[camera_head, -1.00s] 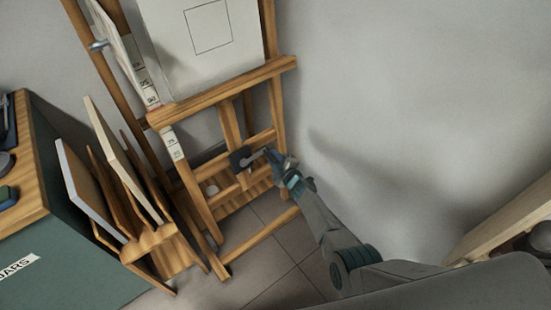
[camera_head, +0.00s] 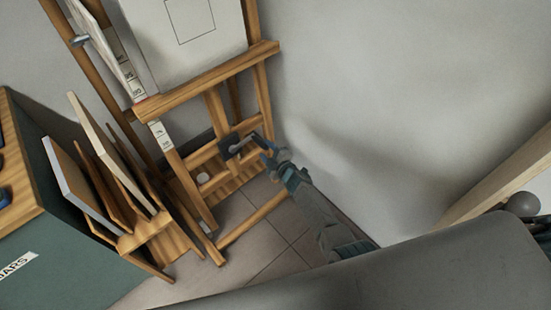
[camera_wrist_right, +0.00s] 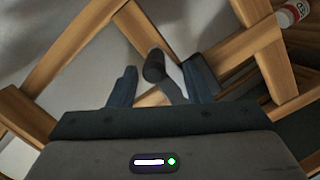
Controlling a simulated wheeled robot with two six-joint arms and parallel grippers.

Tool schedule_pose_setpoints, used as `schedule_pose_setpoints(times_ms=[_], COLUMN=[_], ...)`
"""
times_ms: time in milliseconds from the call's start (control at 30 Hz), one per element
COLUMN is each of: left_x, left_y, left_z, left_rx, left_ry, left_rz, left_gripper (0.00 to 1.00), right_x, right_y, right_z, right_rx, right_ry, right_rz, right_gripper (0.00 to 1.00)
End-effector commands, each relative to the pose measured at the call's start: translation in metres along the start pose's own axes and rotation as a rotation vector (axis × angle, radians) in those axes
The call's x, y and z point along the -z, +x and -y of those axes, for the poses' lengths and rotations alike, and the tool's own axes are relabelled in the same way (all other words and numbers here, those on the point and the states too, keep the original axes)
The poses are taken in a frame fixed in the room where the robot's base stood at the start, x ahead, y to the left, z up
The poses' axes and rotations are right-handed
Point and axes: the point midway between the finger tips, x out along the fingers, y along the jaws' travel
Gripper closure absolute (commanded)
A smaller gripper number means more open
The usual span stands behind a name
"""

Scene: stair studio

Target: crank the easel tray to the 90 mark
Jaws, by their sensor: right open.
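The wooden easel tray (camera_head: 210,82) runs across the easel and bears a white canvas (camera_head: 190,50). A white scale strip (camera_head: 160,134) with small dark marks runs along the left upright, above and below the tray; I cannot read the numbers surely. The crank (camera_head: 234,146) is a dark block with a grey arm, low on the easel. My right gripper (camera_head: 270,155) is open close to the crank's end. In the right wrist view, the dark crank knob (camera_wrist_right: 154,66) appears between its spread fingers; contact is unclear. My left gripper is not in view.
A wooden rack (camera_head: 150,232) with several upright panels stands left of the easel, beside a green cabinet (camera_head: 60,220). A bare wall (camera_head: 400,100) lies on the right. A pale wooden beam (camera_head: 500,180) shows at the right edge. Grey floor tiles lie below.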

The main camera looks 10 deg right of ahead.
Motion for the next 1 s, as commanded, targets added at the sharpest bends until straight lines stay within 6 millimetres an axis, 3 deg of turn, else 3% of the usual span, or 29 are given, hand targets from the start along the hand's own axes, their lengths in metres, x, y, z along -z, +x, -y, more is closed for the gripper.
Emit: schedule_pose_setpoints(times_ms=[300, 500, 867, 1000], left_x=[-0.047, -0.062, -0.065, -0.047], left_y=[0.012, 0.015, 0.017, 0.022], left_z=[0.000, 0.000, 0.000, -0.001], left_rx=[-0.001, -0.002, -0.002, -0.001], left_ry=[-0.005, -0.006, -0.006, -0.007], left_rz=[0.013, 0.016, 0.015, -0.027], left_gripper=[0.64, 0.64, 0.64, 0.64], right_x=[0.003, 0.003, 0.003, 0.000], right_y=[-0.046, -0.062, -0.065, -0.065], right_z=[0.000, 0.002, 0.002, 0.007], right_rx=[0.002, 0.003, 0.002, 0.002], right_ry=[0.000, 0.000, 0.000, -0.066], right_rz=[-0.001, -0.002, -0.003, -0.013], right_gripper=[0.55, 0.55, 0.55, 0.55])
